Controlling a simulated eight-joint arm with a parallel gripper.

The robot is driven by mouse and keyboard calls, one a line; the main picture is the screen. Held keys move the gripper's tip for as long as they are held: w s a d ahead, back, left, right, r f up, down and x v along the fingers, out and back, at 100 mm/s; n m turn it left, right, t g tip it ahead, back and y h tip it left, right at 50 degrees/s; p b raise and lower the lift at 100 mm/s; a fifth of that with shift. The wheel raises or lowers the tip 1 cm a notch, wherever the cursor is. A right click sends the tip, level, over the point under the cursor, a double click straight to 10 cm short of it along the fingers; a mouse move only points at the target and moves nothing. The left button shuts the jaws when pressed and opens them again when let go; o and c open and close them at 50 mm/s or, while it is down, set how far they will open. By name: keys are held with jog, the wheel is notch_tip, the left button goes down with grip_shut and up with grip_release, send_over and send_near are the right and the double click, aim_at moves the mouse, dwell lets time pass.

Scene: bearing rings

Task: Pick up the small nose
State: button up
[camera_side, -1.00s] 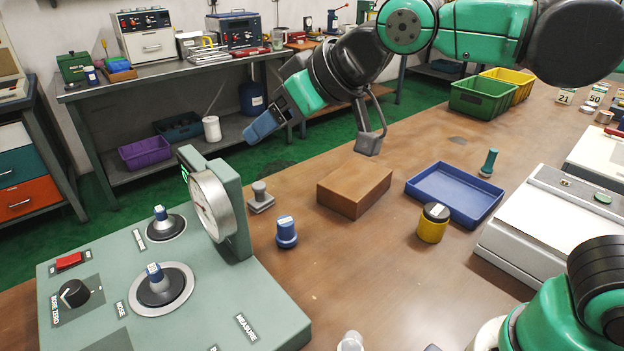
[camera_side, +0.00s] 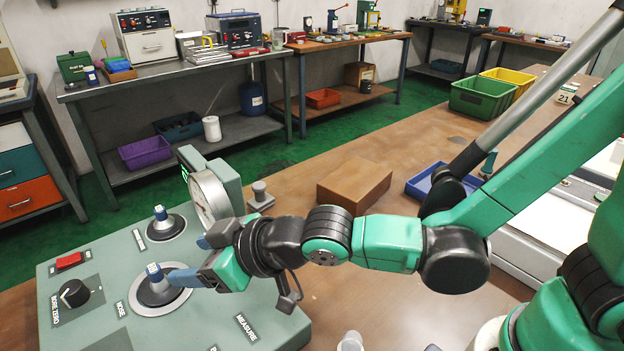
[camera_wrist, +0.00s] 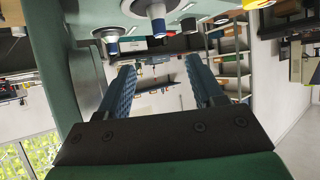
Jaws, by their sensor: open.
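The front nose (camera_side: 154,272) is close to my gripper (camera_side: 187,260); the rear nose (camera_side: 161,214) stands farther back. I cannot tell which is the small one. My gripper is open and empty, its blue fingers just right of the front nose; one fingertip overlaps its seat in the side view. In the wrist view, a nearer nose (camera_wrist: 157,22) shows above and between the fingertips (camera_wrist: 158,68), and another (camera_wrist: 111,42) at left.
The round dial (camera_side: 209,200) on its upright stands close behind my gripper. The machine also bears a black knob (camera_side: 73,293) and a red switch (camera_side: 69,260). A brown block (camera_side: 355,186) and a blue tray (camera_side: 420,184) lie on the table behind my arm.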

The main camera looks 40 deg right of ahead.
aim_at(154, 268)
jog(key=shift+x, duration=6.05)
jog(key=shift+s+f, duration=0.1)
jog(key=shift+f, duration=0.05)
grip_shut()
